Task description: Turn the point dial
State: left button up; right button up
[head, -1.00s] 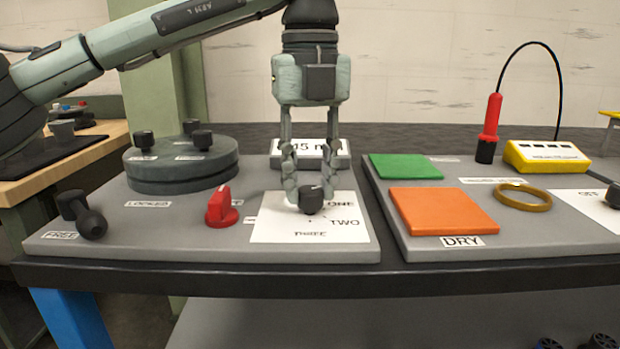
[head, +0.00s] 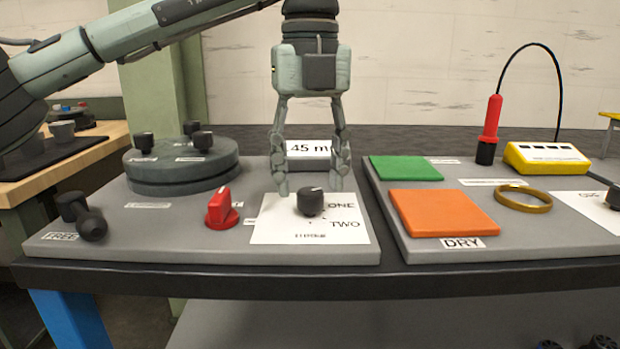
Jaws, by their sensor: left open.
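The point dial (head: 311,201) is a small black knob on a white card (head: 270,229) with the printed words ONE, TWO and a third, blurred label. A small light mark shows on top of the knob. My left gripper (head: 311,188) points down above and behind the dial. Its fingers are spread wide, one to each side of the knob, and hold nothing. The left fingertip lies over the card's back left part. I cannot tell whether either finger touches the dial. My right gripper does not show.
A red knob (head: 221,209) stands left of the card, and a black handle (head: 85,216) is at the far left. A grey round lidded part (head: 180,165) is behind. On the right panel are an orange pad (head: 442,212), a green pad (head: 405,168) and a brass ring (head: 523,198).

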aim_at(310, 191)
pick_arm(q)
notch_tip(310, 191, up, 11)
dwell(0.3)
